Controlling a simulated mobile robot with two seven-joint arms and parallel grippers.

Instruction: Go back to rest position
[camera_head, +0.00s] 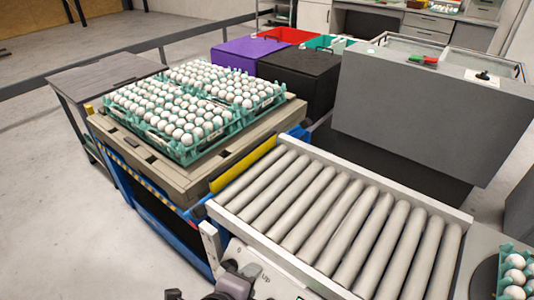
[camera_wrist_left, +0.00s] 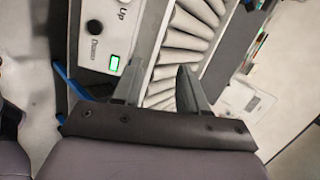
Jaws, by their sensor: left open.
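My left gripper (camera_wrist_left: 158,82) is open and empty in the left wrist view. Its two grey fingers stand apart in front of the roller conveyor and its control panel. A dark grey part of my left arm shows at the bottom edge of the head view, in front of the conveyor's near left corner. Its fingertips cannot be made out there. My right gripper is not in view. Green trays (camera_head: 184,157) full of white eggs sit on a tan pallet (camera_head: 150,172) at the left.
The roller conveyor (camera_head: 313,213) has bare rollers. The control panel (camera_wrist_left: 112,35) has buttons and a lit green display. Another tray with eggs (camera_head: 502,262) is at the lower right edge. Purple (camera_head: 247,57) and black (camera_head: 300,75) boxes and a grey machine (camera_head: 425,115) stand behind.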

